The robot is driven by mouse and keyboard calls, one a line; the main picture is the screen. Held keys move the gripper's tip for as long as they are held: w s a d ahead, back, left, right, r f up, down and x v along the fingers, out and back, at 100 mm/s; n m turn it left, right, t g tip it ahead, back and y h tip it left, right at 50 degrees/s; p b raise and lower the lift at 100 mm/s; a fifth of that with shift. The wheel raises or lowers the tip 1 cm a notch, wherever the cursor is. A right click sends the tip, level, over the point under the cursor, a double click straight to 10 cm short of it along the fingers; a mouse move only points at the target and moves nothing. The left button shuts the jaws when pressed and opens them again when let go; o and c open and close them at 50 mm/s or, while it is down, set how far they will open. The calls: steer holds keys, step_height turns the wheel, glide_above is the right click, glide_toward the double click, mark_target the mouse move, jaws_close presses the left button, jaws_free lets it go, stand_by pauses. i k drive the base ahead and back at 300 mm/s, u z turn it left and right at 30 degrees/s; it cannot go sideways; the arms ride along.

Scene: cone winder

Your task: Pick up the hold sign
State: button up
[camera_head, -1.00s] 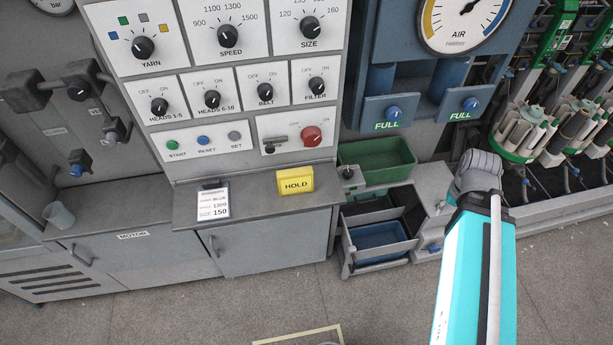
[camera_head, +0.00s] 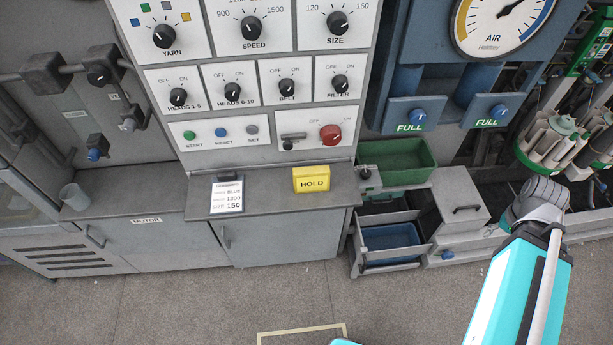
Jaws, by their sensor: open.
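The yellow hold sign (camera_head: 311,179) stands on the grey ledge (camera_head: 265,199) below the control panel, near the ledge's right part. Its front reads HOLD. My arm, turquoise and white with a grey joint, reaches in from the lower right, well to the right of the sign and apart from it. My gripper cannot be made out in this view.
A white job card (camera_head: 227,196) lies on the ledge left of the sign. A red knob (camera_head: 330,134) is on the panel above. Right of the ledge are a green bin (camera_head: 398,163) and an open drawer with a blue bin (camera_head: 390,237). The floor in front is clear.

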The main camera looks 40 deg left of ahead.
mark_target(315, 178)
steer(key=u, duration=0.05)
steer(key=k, duration=1.75)
steer(key=u, duration=1.25)
steer(key=i, duration=1)
steer(key=u, duration=0.05)
